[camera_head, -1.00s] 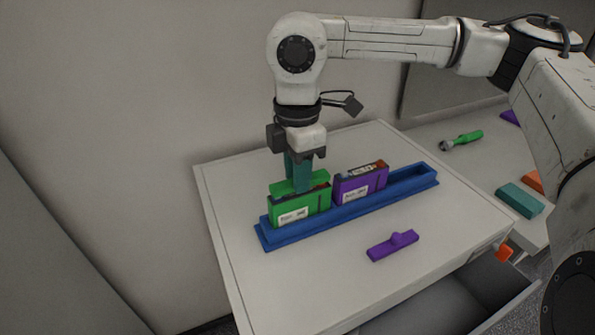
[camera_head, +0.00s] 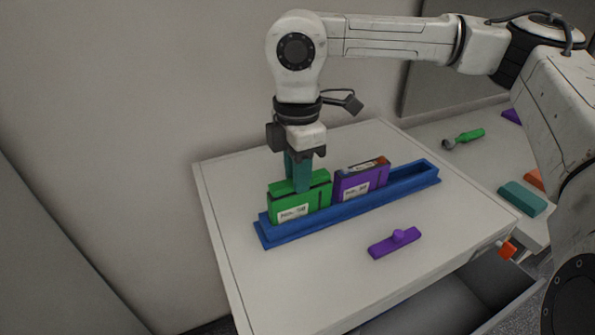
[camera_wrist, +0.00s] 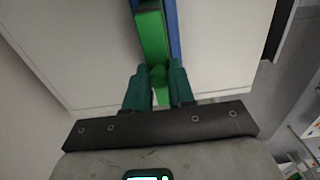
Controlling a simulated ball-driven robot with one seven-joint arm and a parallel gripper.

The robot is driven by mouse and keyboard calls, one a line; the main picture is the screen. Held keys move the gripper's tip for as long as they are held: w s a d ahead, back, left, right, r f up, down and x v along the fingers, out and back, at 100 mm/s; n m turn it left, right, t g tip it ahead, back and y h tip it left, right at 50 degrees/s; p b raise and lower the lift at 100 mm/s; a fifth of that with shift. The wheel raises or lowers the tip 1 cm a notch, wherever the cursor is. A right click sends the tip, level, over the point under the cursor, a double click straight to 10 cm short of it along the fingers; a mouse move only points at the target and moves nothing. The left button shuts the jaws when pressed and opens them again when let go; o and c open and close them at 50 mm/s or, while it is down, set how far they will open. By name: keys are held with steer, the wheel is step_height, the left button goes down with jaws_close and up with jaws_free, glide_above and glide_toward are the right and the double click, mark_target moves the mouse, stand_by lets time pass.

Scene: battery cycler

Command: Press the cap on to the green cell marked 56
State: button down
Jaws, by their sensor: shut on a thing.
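The green cell (camera_head: 297,210) stands upright at the left end of the blue rack, with a white label too small to read surely. The green cap (camera_head: 318,180) lies along its top, with no clear gap between them in the head view. My gripper (camera_head: 302,187) points down over the cell, its teal fingers shut on the cap's knob. In the wrist view my gripper (camera_wrist: 158,78) has the round green knob between its fingers, and the long green cap (camera_wrist: 151,32) runs away from it. The fingers hide part of the cap.
A purple cell (camera_head: 352,188) stands beside the green one in the blue rack (camera_head: 412,180), whose right end is empty. A loose purple cap (camera_head: 394,244) lies on the table in front. An open drawer (camera_head: 455,305) is below the table. A teal block (camera_head: 522,198) lies at right.

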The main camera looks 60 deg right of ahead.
stand_by(0.3)
steer(key=shift+c, duration=2)
jaws_free()
steer(key=shift+r, duration=0.15)
steer(key=shift+r+p, duration=1.25)
steer(key=shift+r, duration=2.1)
jaws_close()
